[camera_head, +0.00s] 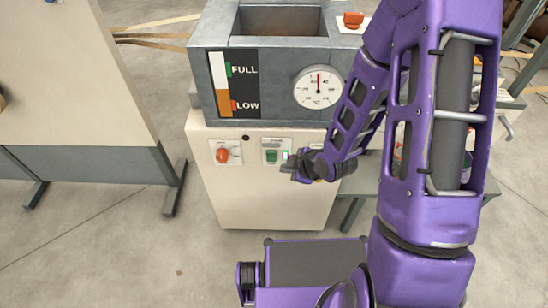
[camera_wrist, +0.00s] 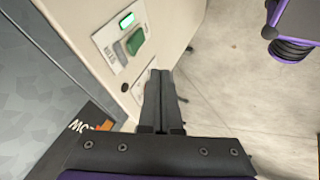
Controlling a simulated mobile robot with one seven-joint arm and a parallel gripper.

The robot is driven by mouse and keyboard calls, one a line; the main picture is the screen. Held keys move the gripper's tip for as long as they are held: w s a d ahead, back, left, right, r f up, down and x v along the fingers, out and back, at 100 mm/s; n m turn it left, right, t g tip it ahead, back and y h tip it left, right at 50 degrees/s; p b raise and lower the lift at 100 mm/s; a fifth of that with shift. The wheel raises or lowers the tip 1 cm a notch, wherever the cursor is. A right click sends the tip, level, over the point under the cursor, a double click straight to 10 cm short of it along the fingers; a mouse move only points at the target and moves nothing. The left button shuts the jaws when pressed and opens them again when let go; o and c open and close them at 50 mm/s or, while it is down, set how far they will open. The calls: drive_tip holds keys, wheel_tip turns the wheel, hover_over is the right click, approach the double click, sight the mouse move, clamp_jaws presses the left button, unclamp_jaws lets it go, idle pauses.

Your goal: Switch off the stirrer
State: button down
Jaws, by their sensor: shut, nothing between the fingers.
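The cream cabinet below a grey glue tank carries a switch plate with a green switch (camera_head: 271,156) and a lit green lamp (camera_head: 285,155). In the wrist view the green switch (camera_wrist: 135,42) sits beside the glowing lamp (camera_wrist: 127,20). My gripper (camera_head: 289,166) is shut and empty, in front of the cabinet just right of the green switch. In the wrist view my gripper's fingertips (camera_wrist: 160,73) overlap another pale plate (camera_wrist: 139,88), mostly hidden behind them. Contact cannot be told.
A red rotary knob (camera_head: 222,155) is left of the green switch. Above are a dial gauge (camera_head: 318,87), a FULL/LOW level strip (camera_head: 222,86) and an orange knob (camera_head: 353,19) on the tank top. A pale panel (camera_head: 70,75) stands left; floor between is clear.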

sight(269, 154)
drive_tip(key=shift+w+a+f+b, duration=0.1)
drive_tip(key=shift+w+a+f, duration=0.5)
drive_tip(key=shift+w+f, duration=0.75)
drive_tip(key=shift+w+a+f+b, duration=0.15)
drive_tip(key=shift+w+a+f, duration=0.4)
drive_tip(key=shift+w+f, duration=0.85)
drive_tip(key=shift+w+a+f+b, duration=0.1)
drive_tip(key=shift+w+a+f, duration=0.65)
drive_tip(key=shift+w, duration=1.05)
drive_tip(key=shift+d+f, duration=0.1)
drive_tip(key=shift+f, duration=0.05)
drive_tip(key=shift+w+b, duration=0.3)
drive_tip(key=shift+b, duration=0.1)
drive_tip(key=shift+r, duration=0.2)
drive_tip(key=shift+r+p, duration=0.5)
drive_tip(key=shift+r, duration=0.25)
